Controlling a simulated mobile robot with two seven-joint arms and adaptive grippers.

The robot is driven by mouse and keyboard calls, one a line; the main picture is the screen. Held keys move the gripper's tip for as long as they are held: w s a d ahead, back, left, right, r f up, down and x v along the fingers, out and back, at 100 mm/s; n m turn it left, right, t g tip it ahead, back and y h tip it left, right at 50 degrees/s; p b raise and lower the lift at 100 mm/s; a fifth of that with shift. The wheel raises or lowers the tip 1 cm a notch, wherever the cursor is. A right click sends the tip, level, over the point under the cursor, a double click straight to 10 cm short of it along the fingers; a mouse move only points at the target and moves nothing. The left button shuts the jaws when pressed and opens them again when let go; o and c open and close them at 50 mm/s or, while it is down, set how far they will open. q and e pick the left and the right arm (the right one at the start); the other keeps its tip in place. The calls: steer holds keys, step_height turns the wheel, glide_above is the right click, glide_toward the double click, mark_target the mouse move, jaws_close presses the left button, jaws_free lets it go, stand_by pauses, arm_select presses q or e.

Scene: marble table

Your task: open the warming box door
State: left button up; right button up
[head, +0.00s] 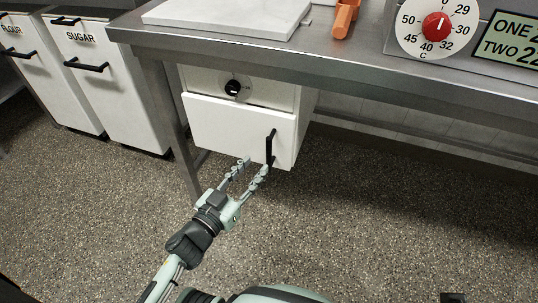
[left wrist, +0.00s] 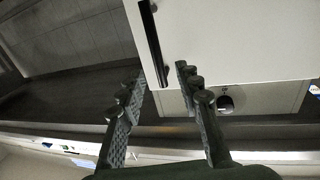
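The warming box (head: 290,97) is a white cabinet under the steel table, with a black knob on its upper panel. Its white door (head: 222,125) looks closed, and a black upright handle (head: 270,147) sits near the door's right edge. My left gripper (head: 256,165) is open in front of the door's lower right, with one fingertip by the handle's lower end. In the left wrist view the handle (left wrist: 152,42) runs down toward the gap between the open fingers (left wrist: 159,75). I cannot tell whether they touch it. My right gripper is not in view.
The steel table (head: 330,68) overhangs the box, and a table leg (head: 178,130) stands left of it. White flour and sugar bins (head: 118,90) are at the left. A white board, an orange-handled item and a red dial (head: 436,27) are on top. The floor in front is clear.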

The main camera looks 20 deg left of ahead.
mark_target(267, 152)
arm_select(q)
steer(key=x, duration=0.7)
steer(key=shift+w+d+r, duration=0.1)
steer(key=shift+w+d, duration=0.2)
steer(key=shift+w, duration=0.05)
jaws_close()
